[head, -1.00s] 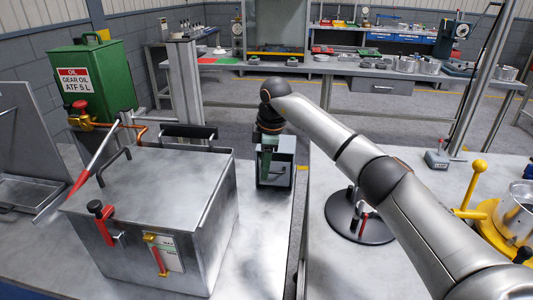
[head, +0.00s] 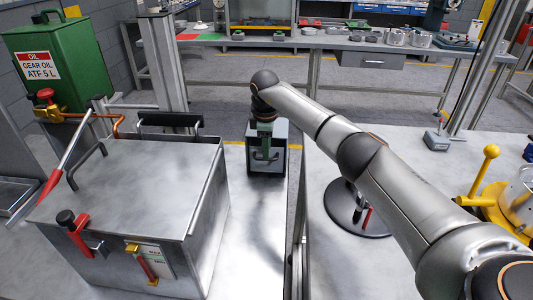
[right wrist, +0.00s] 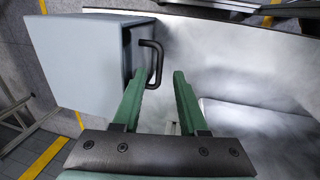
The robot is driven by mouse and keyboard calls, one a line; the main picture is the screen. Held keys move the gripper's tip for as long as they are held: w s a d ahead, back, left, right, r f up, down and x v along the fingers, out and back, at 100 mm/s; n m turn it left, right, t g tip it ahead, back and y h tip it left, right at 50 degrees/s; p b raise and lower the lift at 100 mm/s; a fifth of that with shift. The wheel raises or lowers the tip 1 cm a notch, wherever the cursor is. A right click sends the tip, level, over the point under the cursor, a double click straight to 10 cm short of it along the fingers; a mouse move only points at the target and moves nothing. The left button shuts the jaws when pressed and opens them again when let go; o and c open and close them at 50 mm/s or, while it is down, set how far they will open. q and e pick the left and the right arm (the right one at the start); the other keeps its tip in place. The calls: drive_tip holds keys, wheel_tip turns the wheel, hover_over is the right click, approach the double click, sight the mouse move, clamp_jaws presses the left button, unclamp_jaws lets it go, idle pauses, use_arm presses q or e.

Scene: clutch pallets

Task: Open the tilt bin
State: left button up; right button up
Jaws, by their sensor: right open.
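The tilt bin (head: 281,165) is a small grey box with a dark bar handle on its front. It stands at the far end of the left bench in the head view. In the right wrist view the bin (right wrist: 75,62) fills the upper left, and its black handle (right wrist: 158,62) sticks out to the right. My right gripper (head: 265,155) has green fingers and is at the bin's front. In the wrist view the gripper (right wrist: 158,78) is open, with the handle's near end close to the left fingertip. I cannot tell whether they touch. My left gripper is out of view.
A large metal box (head: 140,185) with red and yellow latches stands left of the bin. A green oil can (head: 60,65) is behind it. A black round base (head: 345,215) is on the right bench. A gap separates the two benches.

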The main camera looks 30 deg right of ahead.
drive_tip(key=shift+w+d+f, duration=0.1)
drive_tip(key=shift+w+f, duration=0.05)
drive_tip(key=shift+f, duration=0.55)
drive_tip(key=shift+w+d+f, duration=0.1)
drive_tip(key=shift+f, duration=0.6)
clamp_jaws()
idle(0.4)
